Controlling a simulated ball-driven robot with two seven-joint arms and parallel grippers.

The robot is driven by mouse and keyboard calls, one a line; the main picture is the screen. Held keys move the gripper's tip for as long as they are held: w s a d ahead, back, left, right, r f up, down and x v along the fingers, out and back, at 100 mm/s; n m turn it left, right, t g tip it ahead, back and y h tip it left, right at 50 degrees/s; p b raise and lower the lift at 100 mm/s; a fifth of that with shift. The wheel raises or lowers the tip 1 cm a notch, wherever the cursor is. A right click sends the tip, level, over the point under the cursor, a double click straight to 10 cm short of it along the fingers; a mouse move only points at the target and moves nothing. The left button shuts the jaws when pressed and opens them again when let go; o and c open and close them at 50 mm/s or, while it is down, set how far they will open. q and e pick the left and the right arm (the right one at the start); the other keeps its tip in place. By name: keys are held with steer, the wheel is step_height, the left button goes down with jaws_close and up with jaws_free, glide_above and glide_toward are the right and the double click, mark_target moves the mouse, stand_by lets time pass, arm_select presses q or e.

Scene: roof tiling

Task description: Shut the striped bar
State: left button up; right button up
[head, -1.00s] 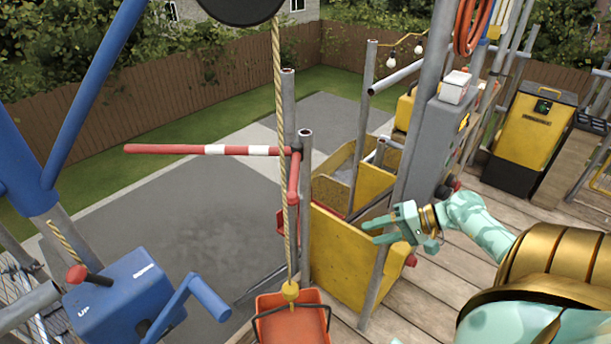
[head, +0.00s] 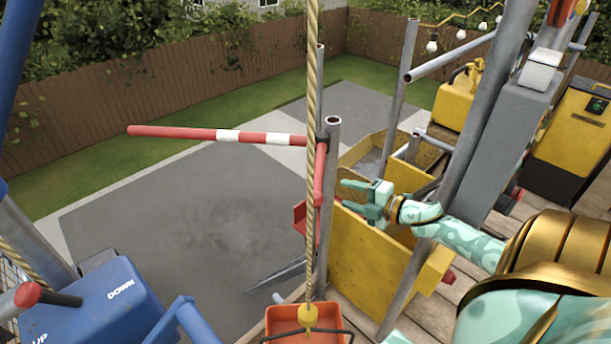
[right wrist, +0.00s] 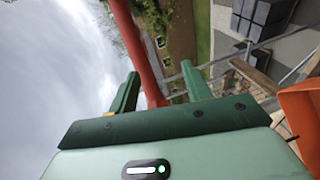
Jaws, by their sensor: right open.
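The striped bar (head: 225,136), red with white bands, sticks out to the left over the grey paved ground in the head view. Its right end meets a grey post (head: 331,165). A short red arm (head: 320,172) runs down from that end beside the post. My right gripper (head: 346,195) is open, just right of the red arm and post, above the yellow box. In the right wrist view a red bar (right wrist: 133,45) shows between the two green fingers; I cannot tell if they touch it. My left gripper is not in view.
A rope (head: 312,100) hangs in front of the post, with an orange bucket (head: 290,322) below it. A yellow open-topped box (head: 365,255) stands under my right gripper. A leaning grey pole (head: 455,185) crosses near my right arm. A blue winch box (head: 95,300) is at lower left.

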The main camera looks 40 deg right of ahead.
mark_target(317, 181)
steer(key=w+a+n, duration=0.1)
steer(key=w, duration=0.1)
steer(key=w+a+r+n+y, duration=0.1)
steer(key=w+a, duration=0.1)
steer(key=w, duration=0.1)
steer(key=w+a+r+n+y+b, duration=0.1)
steer(key=w, duration=0.2)
steer(key=shift+a, duration=0.35)
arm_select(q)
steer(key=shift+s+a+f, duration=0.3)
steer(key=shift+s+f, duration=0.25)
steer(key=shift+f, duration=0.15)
